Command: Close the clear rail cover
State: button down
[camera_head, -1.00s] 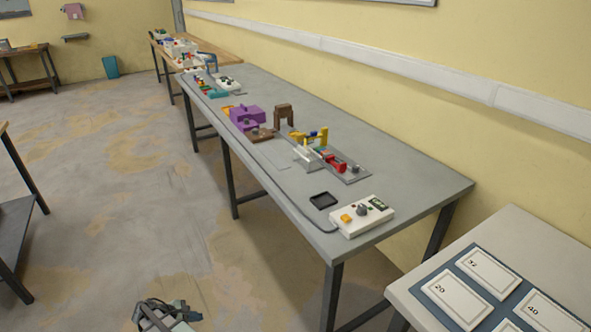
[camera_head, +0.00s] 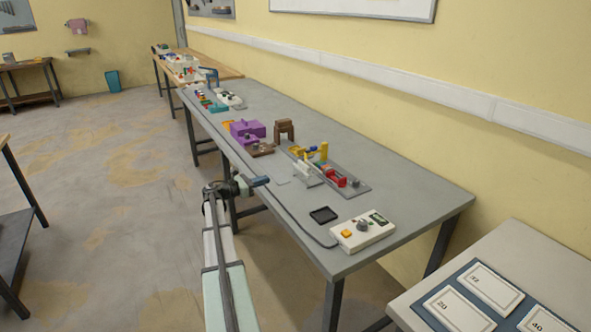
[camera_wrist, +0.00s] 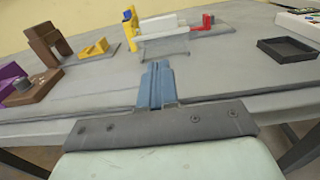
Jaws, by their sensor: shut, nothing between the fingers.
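The rail assembly sits on a grey plate (camera_head: 352,188) on the long grey table, with red, yellow and dark parts along it. A pale, see-through-looking piece (camera_wrist: 165,45) at its near side, straight ahead in the wrist view, may be the clear rail cover; its hinge and exact position cannot be made out. It is small and pale in the head view (camera_head: 306,174). My gripper (camera_head: 264,181) is at the table's front edge, short of the rail assembly and apart from it. In the wrist view its blue fingers (camera_wrist: 157,82) are together and empty.
A black tray (camera_head: 323,215) and a white control box (camera_head: 362,231) lie to the right of the rail. A purple block (camera_head: 247,131) and a brown arch (camera_head: 284,130) stand to the left. A cable runs along the front edge. Table surface before the rail is clear.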

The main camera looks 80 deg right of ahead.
aim_at(302, 166)
jog(key=shift+s+d+r, duration=0.6)
jog(key=shift+s+r, duration=0.05)
jog(key=shift+r, duration=0.05)
jog(key=x, duration=1.3)
jog(key=shift+s+d, duration=0.1)
jog(key=shift+s, duration=0.15)
jog(key=x, duration=0.9)
jog(key=shift+s+d+r, duration=0.1)
jog(key=shift+s+r, duration=0.05)
jog(key=shift+s, duration=0.1)
jog(key=v, duration=1.4)
jog(key=shift+w+a, duration=0.2)
jog(key=shift+w, duration=0.25)
